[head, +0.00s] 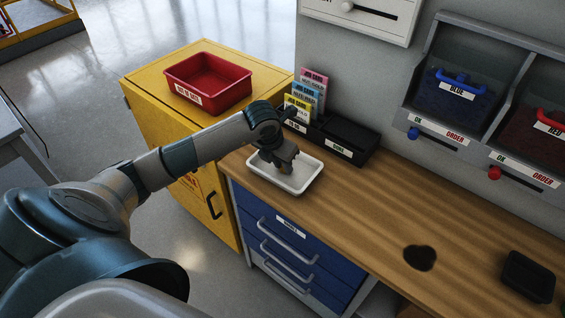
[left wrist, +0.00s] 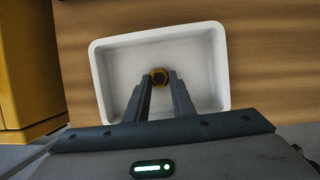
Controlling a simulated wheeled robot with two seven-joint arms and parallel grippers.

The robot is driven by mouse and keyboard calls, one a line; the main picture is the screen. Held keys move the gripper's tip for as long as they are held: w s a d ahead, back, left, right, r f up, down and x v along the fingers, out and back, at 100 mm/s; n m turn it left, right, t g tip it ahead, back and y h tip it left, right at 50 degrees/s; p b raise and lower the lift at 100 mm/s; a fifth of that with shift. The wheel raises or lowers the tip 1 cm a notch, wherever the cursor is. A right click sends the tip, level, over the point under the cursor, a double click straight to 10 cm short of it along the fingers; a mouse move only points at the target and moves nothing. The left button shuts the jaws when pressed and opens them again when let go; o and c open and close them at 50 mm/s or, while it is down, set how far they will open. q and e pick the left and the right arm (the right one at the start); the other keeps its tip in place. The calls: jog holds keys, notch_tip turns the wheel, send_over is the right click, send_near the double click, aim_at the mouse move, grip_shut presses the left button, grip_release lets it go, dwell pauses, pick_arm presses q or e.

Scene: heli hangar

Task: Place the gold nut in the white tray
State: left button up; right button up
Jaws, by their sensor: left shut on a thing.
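The white tray (head: 309,180) stands on the left end of the wooden workbench; it also shows in the left wrist view (left wrist: 112,88). My left gripper (head: 285,168) points down over the tray. I cannot tell whether the nut touches the tray floor. In the head view the nut is too small and dark to make out clearly. My right gripper is not in view.
A black divided organizer with cards (head: 345,138) stands just behind the tray. A red bin (head: 208,84) sits on a yellow cabinet (head: 150,75) to the left. A dark patch (head: 420,257) and a black box (head: 528,277) are at the right. The middle of the bench is clear.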

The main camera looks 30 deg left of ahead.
pick_arm(q)
jog(key=shift+f, duration=0.2)
jog(key=o, duration=1)
jog(key=shift+r, duration=0.15)
jog(key=shift+r, duration=0.3)
jog(key=b+v, duration=0.3)
jog(key=v, duration=0.8)
jog(key=shift+s+r, duration=0.1)
jog(key=shift+r, duration=0.2)
